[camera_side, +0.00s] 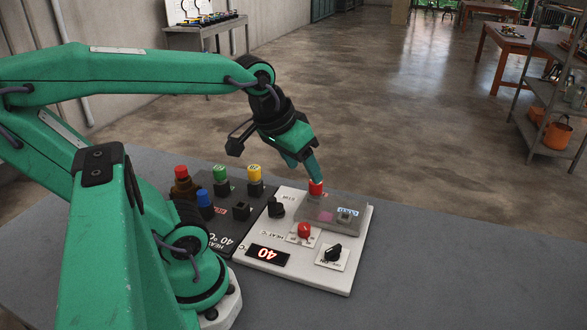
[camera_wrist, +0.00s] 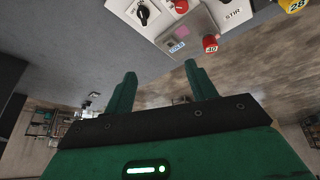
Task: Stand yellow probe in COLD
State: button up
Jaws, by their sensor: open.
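The yellow probe (camera_side: 254,173) stands upright in a black block on the dark panel in the side view. Its yellow top, marked 28, shows at the upper right edge of the wrist view (camera_wrist: 292,5). The COLD label (camera_side: 348,212) is on a grey see-through box (camera_side: 325,209) on the white unit; the label also shows in the wrist view (camera_wrist: 177,47). A small socket is seen by the label. My gripper (camera_side: 312,174) is open and empty, to the right of the yellow probe and just above a red top. Its fingers (camera_wrist: 160,69) are apart in the wrist view.
The red top (camera_wrist: 210,44), marked 40, stands at the box's back edge, close to my fingers. Green (camera_side: 222,173), blue (camera_side: 205,197) and another red-topped item (camera_side: 181,171) stand left of yellow. An empty-looking black block (camera_side: 241,211) and several knobs lie nearer.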

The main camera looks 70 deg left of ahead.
jog(key=w+a+f+n+g, duration=0.1)
jog(key=w+a+n+g, duration=0.15)
jog(key=a+n, duration=0.55)
jog(key=n+g, duration=0.3)
jog(key=n, duration=1.3)
send_over(254, 168)
jog(key=shift+t+h, duration=0.25)
jog(key=shift+h, duration=0.05)
notch_tip(254, 168, down, 8)
jog(key=shift+a+r, duration=0.15)
jog(key=shift+f, duration=0.2)
jog(key=shift+f, duration=4.8)
grip_shut()
